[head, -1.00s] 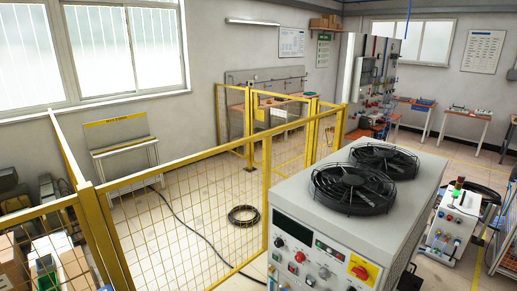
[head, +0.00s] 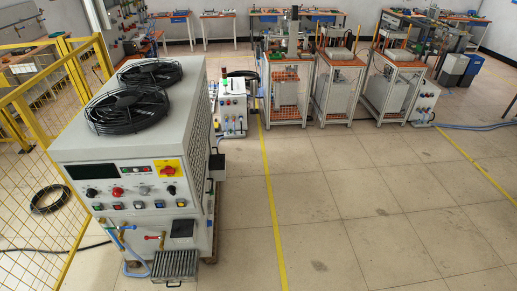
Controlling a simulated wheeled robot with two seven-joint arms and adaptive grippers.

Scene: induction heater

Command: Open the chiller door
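A large pale grey cabinet with two black round fans on top, which looks like the chiller (head: 130,200), stands at the left in the head view. Its front has a dark display (head: 85,171), knobs, coloured buttons and a red-and-yellow rotary switch (head: 168,170). Low on the front are a blue hose (head: 122,240), a small dark panel (head: 181,229) and a grey ribbed part (head: 174,266) with a dark handle. I cannot tell which part is the door or whether it is open. Neither of my grippers is in view.
A yellow mesh fence (head: 45,140) runs along the left, with a coiled black hose (head: 49,199) on the floor behind it. The tiled floor right of the cabinet, past the yellow line (head: 273,205), is clear.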

